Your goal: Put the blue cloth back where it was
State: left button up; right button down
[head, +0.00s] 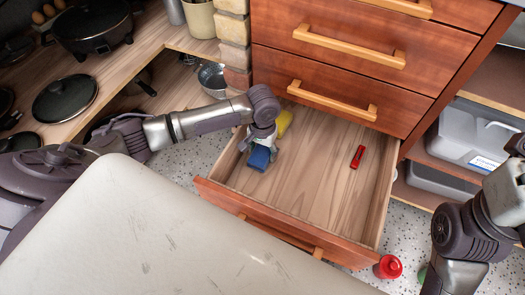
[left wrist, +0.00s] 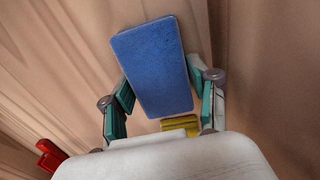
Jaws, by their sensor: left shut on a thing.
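The blue cloth (head: 258,158) is a folded flat block at the left side of the open drawer (head: 310,185). My left gripper (head: 263,146) reaches down into the drawer and is shut on it. In the left wrist view, the blue cloth (left wrist: 152,65) sits between the teal-padded fingers of the left gripper (left wrist: 165,100). I cannot tell whether the cloth touches the drawer floor. Only links of my right arm show at the right edge; its gripper is out of view.
A yellow object (head: 284,122) lies in the drawer just behind the cloth. A red item (head: 357,157) lies towards the drawer's right, with clear floor between. A red bottle (head: 388,267) stands outside the drawer's front corner. Closed drawers (head: 330,70) rise behind.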

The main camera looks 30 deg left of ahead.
pick_arm(q)
jog(key=shift+f, duration=0.15)
jog(key=o, duration=0.8)
